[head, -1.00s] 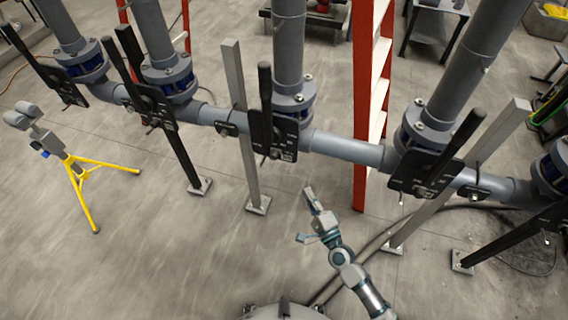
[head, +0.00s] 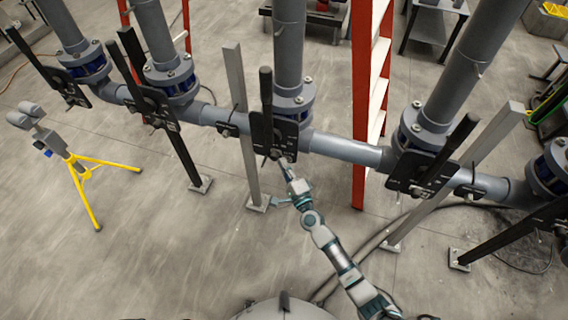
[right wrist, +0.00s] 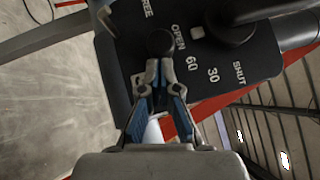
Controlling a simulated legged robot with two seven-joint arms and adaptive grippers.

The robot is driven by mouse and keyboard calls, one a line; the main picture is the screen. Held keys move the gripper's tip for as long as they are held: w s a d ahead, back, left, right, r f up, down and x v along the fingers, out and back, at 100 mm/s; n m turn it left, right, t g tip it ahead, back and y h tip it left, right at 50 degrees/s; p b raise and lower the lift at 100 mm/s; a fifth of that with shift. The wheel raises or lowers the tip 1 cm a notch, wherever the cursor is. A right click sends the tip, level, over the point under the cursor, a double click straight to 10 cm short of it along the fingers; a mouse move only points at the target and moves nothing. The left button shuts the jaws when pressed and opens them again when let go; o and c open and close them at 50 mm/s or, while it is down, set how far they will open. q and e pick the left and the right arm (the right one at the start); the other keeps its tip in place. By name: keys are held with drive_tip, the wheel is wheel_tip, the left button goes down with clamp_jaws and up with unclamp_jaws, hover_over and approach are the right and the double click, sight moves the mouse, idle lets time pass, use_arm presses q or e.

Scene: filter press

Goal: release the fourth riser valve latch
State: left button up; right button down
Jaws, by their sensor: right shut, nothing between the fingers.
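My right gripper (head: 285,163) is at the lower edge of the black latch plate (head: 288,131) on the middle riser valve, whose black lever (head: 266,90) stands upright. In the right wrist view the closed fingertips (right wrist: 160,72) are right by a round black knob (right wrist: 160,42) on the plate (right wrist: 262,62); I cannot tell whether they touch it. Nothing is between the fingers. The plate is marked FREE, OPEN, 60, 30 and SHUT, and the knob is beside OPEN. The left gripper is not in view.
A grey horizontal pipe (head: 345,149) links several similar risers. To the right is another valve lever (head: 450,148). A red ladder (head: 359,110) stands behind the pipe. Grey and black support posts (head: 248,155) reach the floor. A yellow tripod (head: 80,185) stands at left on open floor.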

idle(0.3)
drive_tip(key=a, duration=0.1)
drive_tip(key=w+a, duration=0.1)
drive_tip(key=a, duration=0.1)
idle(0.4)
